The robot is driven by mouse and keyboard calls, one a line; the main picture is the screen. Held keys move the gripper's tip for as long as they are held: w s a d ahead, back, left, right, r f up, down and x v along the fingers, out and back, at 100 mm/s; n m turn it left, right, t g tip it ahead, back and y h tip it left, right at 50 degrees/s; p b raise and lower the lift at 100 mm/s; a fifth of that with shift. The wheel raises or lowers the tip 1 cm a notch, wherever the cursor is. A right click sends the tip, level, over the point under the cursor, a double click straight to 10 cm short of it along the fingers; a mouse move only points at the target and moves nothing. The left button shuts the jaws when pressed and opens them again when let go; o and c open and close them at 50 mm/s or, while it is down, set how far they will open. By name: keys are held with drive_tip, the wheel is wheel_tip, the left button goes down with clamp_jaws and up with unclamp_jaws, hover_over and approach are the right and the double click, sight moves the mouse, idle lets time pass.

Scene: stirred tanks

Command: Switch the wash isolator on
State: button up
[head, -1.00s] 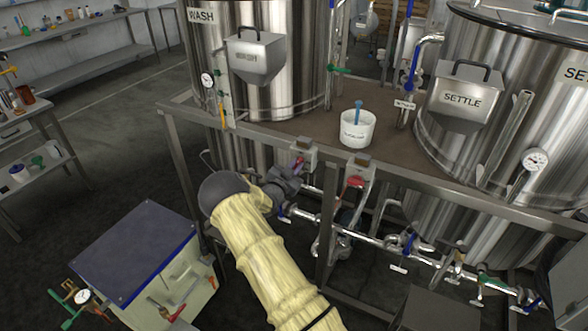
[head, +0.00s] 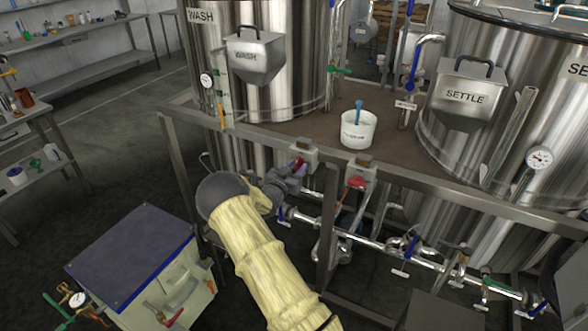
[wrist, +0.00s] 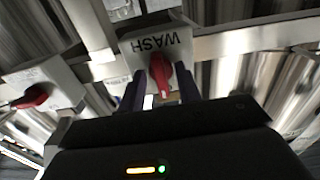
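The wash isolator is a grey box (head: 305,152) on the front rail of the platform, below the wash tank. In the wrist view its plate (wrist: 137,52) reads WASH, upside down. Its red handle (wrist: 160,76) stands between my gripper's two dark fingers (wrist: 162,88), with narrow gaps showing beside it. My gripper (head: 289,178) is open around the handle. In the head view my sleeved arm and wrist hide part of the gripper, and only a bit of the red handle (head: 298,164) shows.
A second grey isolator box with a red handle (head: 355,182) sits just to the right; its handle also shows in the wrist view (wrist: 32,98). Pipes and valves (head: 380,252) run below the rail. A blue-topped cabinet (head: 130,255) stands at left. A white tub (head: 358,132) is on the platform.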

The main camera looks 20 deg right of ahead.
drive_tip(key=b+v, duration=0.3)
drive_tip(key=v, duration=1.4)
drive_tip(key=shift+a, duration=0.2)
drive_tip(key=shift+s+y, duration=0.1)
drive_tip(key=shift+y, duration=0.2)
drive_tip(key=s+a+r+n+g+y+p, duration=0.2)
drive_tip(key=s+a+n+y, duration=0.1)
drive_tip(key=s+y, duration=0.3)
drive_tip(key=s+a+r+n+g+y+p, duration=0.1)
drive_tip(key=s+a+r+n+g+y, duration=0.15)
drive_tip(key=s+a+y, duration=0.35)
drive_tip(key=s+d+r+n+g+p, duration=0.1)
drive_tip(key=s+r+n+g, duration=0.1)
drive_tip(key=s, duration=0.5)
drive_tip(key=s+d+r+n+g+y, duration=0.1)
drive_tip(key=s+r+n+g, duration=0.1)
drive_tip(key=s, duration=0.6)
drive_tip(key=shift+r+n+y+p, duration=0.15)
drive_tip(key=shift+n+y+p, duration=0.15)
drive_tip(key=shift+n+p, duration=0.1)
